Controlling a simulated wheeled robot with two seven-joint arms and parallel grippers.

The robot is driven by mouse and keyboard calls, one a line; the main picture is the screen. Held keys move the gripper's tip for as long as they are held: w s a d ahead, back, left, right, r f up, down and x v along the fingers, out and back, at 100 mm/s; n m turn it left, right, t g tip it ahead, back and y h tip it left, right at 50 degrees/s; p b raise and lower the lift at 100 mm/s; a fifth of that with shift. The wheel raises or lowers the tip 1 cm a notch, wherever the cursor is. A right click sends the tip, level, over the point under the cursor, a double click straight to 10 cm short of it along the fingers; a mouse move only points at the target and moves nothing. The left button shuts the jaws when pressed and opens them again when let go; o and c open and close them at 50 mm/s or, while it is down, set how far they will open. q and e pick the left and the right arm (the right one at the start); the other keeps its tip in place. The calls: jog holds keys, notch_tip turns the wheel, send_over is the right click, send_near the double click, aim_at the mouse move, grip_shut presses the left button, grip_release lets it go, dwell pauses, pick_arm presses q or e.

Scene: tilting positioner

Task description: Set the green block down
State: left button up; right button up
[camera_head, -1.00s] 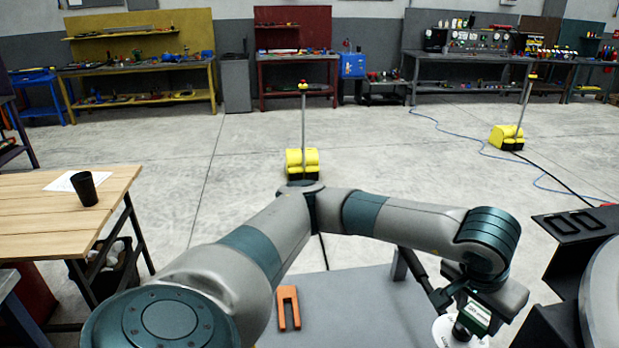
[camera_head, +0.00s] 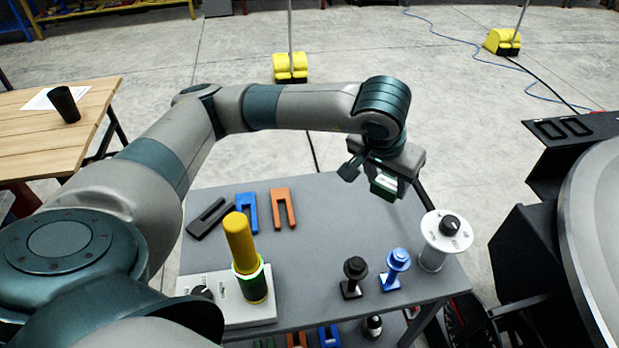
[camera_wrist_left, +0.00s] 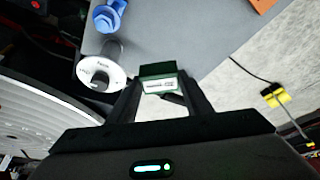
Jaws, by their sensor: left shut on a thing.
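The green block (camera_head: 384,187), with a white label on one face, is held by my left gripper (camera_head: 372,172) near the far right part of the grey table (camera_head: 330,222) in the head view. In the left wrist view the block (camera_wrist_left: 159,78) sits between the two fingers of my left gripper (camera_wrist_left: 160,92), which are shut on it. It appears above the table, near its edge; the height of the gap cannot be told. My right gripper is not in view.
A white spool with a black knob (camera_head: 433,250) stands right of the block. Blue (camera_head: 396,268) and black (camera_head: 353,275) knobbed pieces stand nearer. Forked orange (camera_head: 283,208), blue and black pieces lie left. A yellow cylinder (camera_head: 239,243) stands front left. The table's middle is clear.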

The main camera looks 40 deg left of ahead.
pick_arm(q)
jog(key=shift+w+f, duration=0.3)
jog(key=shift+w, duration=0.05)
jog(key=w+a+f, duration=0.4)
jog(key=w+f, duration=0.1)
jog(key=f, duration=0.3)
jog(key=shift+a+f+n+b, duration=0.3)
jog(key=shift+f+n+b, duration=0.05)
jog(key=shift+f+n, duration=0.05)
jog(key=a+f, duration=0.2)
jog(key=a, duration=0.1)
jog(key=s+a+f+b, duration=0.1)
jog(key=a+f, duration=0.1)
jog(key=a, duration=0.2)
jog(key=s+a+f, duration=0.1)
jog(key=a+f, duration=0.2)
jog(key=a, duration=0.1)
jog(key=shift+s+a+b, duration=0.2)
jog(key=shift+s+b, duration=0.05)
jog(key=shift+b, duration=0.1)
